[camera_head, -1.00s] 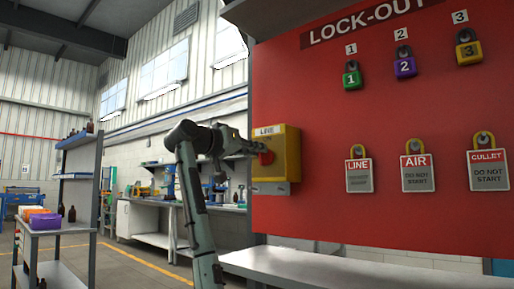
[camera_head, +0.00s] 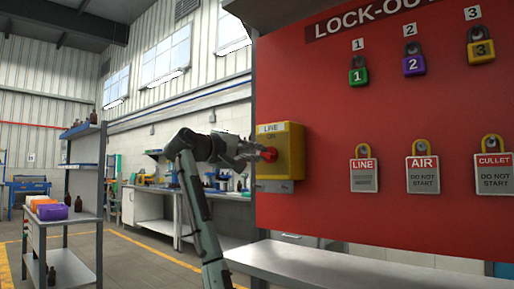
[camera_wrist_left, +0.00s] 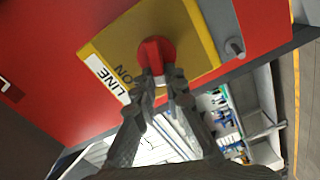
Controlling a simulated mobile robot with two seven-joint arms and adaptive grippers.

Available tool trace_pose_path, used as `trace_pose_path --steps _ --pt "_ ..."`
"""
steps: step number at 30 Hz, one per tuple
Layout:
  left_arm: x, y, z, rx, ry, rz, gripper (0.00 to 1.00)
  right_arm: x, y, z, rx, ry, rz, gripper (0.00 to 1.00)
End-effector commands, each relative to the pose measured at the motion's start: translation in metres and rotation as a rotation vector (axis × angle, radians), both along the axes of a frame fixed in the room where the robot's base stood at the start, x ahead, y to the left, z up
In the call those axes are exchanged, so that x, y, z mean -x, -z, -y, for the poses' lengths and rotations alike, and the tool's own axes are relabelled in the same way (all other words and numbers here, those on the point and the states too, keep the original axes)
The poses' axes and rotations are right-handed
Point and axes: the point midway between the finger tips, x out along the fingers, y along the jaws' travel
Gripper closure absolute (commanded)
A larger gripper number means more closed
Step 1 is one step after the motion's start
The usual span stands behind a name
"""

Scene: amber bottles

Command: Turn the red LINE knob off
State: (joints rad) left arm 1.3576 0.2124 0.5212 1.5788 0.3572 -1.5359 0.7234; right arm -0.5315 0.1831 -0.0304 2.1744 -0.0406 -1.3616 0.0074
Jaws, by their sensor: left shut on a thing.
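The yellow LINE box (camera_head: 291,150) is mounted at the left edge of the red lock-out board. In the left wrist view the red knob (camera_wrist_left: 156,54) sits on the yellow box face (camera_wrist_left: 196,40), beside the LINE label and the word ON. In that view the fingertips of my left gripper (camera_wrist_left: 160,82) are at the knob's lower end, shut on it. The fingers hide part of the knob. My right gripper is in neither view.
The red board (camera_head: 400,110) carries green, purple and yellow padlocks and hanging tags. A grey shelf (camera_head: 330,262) runs below it. A peg (camera_wrist_left: 234,47) sticks out beside the box. A cart (camera_head: 62,220) with coloured bins stands at the left.

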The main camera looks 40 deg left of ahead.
Motion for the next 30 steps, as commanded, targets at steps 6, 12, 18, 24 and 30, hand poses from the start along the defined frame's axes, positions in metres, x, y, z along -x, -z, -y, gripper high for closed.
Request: trace_pose_path --steps 6,12,18,24,30 --pt "0.0 0.003 0.0 0.166 0.001 -0.016 1.0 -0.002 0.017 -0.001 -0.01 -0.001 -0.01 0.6" --pt "-0.001 0.005 0.0 0.272 0.002 -0.023 1.0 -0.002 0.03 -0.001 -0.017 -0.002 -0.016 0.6" --pt "0.0 0.006 -0.001 0.331 0.001 -0.028 1.0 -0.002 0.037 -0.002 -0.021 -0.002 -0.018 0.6" --pt "0.0 0.007 -0.001 0.351 0.001 -0.029 1.0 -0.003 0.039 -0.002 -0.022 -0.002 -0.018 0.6" --pt "0.0 0.008 -0.001 0.353 0.001 -0.029 1.0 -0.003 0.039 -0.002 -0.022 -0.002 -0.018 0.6"
